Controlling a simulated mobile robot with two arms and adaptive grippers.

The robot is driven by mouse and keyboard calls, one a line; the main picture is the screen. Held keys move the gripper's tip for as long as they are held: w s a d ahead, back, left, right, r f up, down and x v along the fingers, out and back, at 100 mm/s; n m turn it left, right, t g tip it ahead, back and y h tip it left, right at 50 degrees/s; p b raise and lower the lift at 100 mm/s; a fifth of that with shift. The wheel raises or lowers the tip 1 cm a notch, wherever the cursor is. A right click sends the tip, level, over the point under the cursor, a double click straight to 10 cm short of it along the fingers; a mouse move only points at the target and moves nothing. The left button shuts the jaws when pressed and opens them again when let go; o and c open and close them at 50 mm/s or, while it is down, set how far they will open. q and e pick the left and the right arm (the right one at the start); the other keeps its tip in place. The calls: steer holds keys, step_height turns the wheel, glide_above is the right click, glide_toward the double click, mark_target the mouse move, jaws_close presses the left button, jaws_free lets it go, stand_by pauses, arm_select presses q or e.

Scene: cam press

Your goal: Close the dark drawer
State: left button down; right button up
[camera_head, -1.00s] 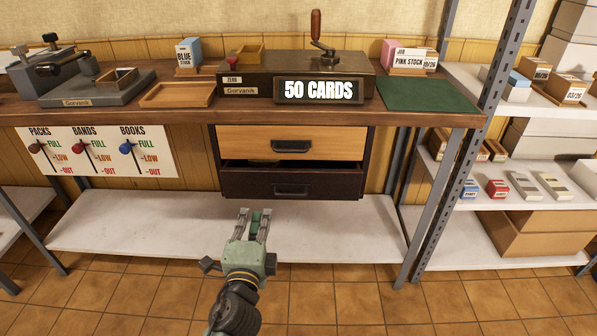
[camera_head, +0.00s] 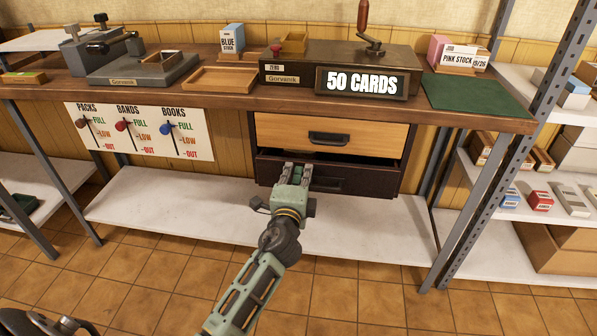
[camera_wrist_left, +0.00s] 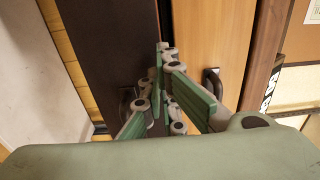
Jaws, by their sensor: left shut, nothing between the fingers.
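The dark drawer (camera_head: 372,186) is the lower one under the bench. It stands slightly out, with a dark gap above its front. Its handle (camera_head: 328,185) is partly behind my left gripper (camera_head: 297,167). My left gripper is shut and empty, its fingertips over the drawer's front, left of the handle. I cannot tell whether they touch it. In the left wrist view the dark drawer (camera_wrist_left: 108,45) shows turned on its side, left of the fingers (camera_wrist_left: 163,88). My right gripper is not in view.
The light wood drawer (camera_head: 380,136) above looks shut. The bench top (camera_head: 225,107) overhangs both drawers, and a white shelf (camera_head: 180,205) runs below. A grey metal upright (camera_head: 500,150) stands at the right. The tiled floor in front is open.

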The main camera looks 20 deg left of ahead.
mark_target(300, 164)
arm_select(q)
steer(key=shift+w+a, duration=0.1)
steer(key=shift+w, duration=0.2)
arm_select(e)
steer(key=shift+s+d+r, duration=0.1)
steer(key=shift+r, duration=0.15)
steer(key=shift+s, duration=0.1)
